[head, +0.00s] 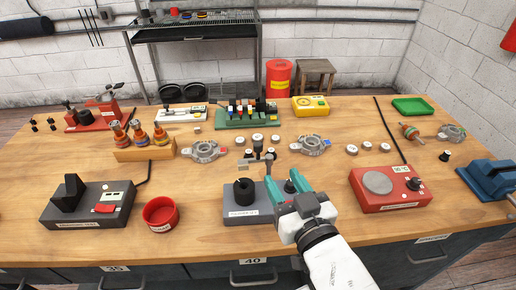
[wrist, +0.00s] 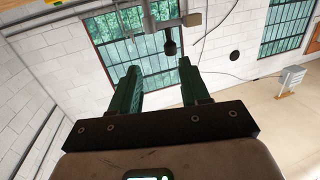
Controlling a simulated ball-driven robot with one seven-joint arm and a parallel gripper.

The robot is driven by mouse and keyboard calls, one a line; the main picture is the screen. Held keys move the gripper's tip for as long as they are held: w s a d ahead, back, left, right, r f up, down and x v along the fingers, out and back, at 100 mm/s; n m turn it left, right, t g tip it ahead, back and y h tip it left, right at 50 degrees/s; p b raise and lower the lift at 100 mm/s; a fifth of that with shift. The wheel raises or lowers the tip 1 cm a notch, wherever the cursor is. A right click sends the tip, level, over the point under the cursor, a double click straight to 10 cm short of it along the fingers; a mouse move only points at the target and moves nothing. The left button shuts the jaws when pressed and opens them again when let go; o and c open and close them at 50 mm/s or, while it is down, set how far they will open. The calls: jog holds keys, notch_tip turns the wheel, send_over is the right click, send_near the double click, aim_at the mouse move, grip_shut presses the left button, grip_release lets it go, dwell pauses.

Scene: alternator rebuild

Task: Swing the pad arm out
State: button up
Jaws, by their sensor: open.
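The grey station (head: 240,216) with a front label stands near the middle front of the bench and carries a black cylinder (head: 245,190). A small grey and black fitting (head: 261,156) shows just behind it, and I cannot tell for sure whether it is the pad arm. My gripper (head: 283,184) is over the station's right part, its teal fingers apart with nothing seen held. The fingers and wrist hide part of the station. In the wrist view a grey bar with a black knob (wrist: 170,46) lies beyond my open fingers (wrist: 160,85); I cannot tell if it touches them.
A red bowl (head: 161,213) and a dark station (head: 88,205) stand to the left. A red hotplate-like unit (head: 388,190) stands to the right. Grey housings (head: 205,151) and several small round parts lie behind. Bare wood shows between the red unit and the blue one (head: 487,179).

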aim_at(260, 147)
jog(key=shift+t+y, duration=0.4)
jog(key=x, duration=0.3)
jog(key=r+p+x, duration=0.1)
jog(key=x, duration=0.3)
jog(key=a+p+x, duration=0.1)
jog(key=x, duration=0.3)
jog(key=shift+s+a+r, duration=0.1)
jog(key=shift+a+r, duration=0.05)
jog(key=shift+r, duration=0.05)
jog(key=shift+c, duration=0.2)
grip_shut()
